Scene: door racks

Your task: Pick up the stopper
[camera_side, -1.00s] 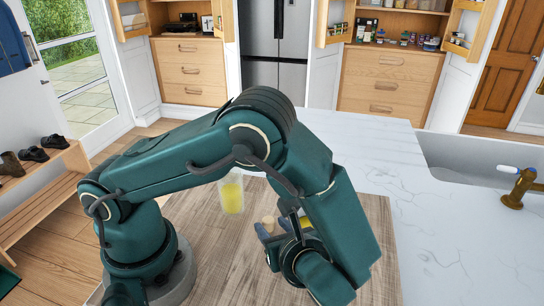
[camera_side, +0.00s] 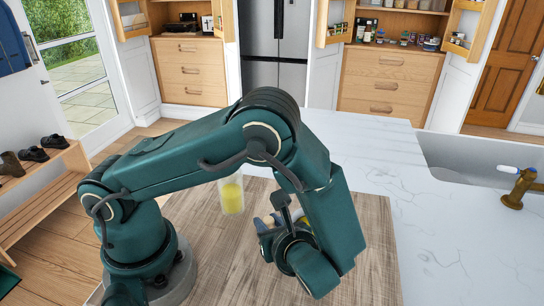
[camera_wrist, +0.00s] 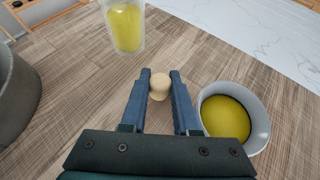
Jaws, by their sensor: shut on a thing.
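The stopper (camera_wrist: 159,86) is a small, pale tan wooden piece with a rounded top. In the wrist view it sits between the tips of my gripper's two blue fingers (camera_wrist: 160,80), which are shut on it. In the side view my gripper (camera_side: 268,222) is low over the wooden board, and my arm partly hides it and the stopper. I cannot tell whether the stopper's lower end touches the board.
A clear glass of yellow liquid (camera_wrist: 126,27) stands beyond my fingertips; it also shows in the side view (camera_side: 231,195). A pale bowl (camera_wrist: 262,125) holding yellow liquid is close beside my right finger. The wooden board (camera_side: 365,220) is clear towards the right.

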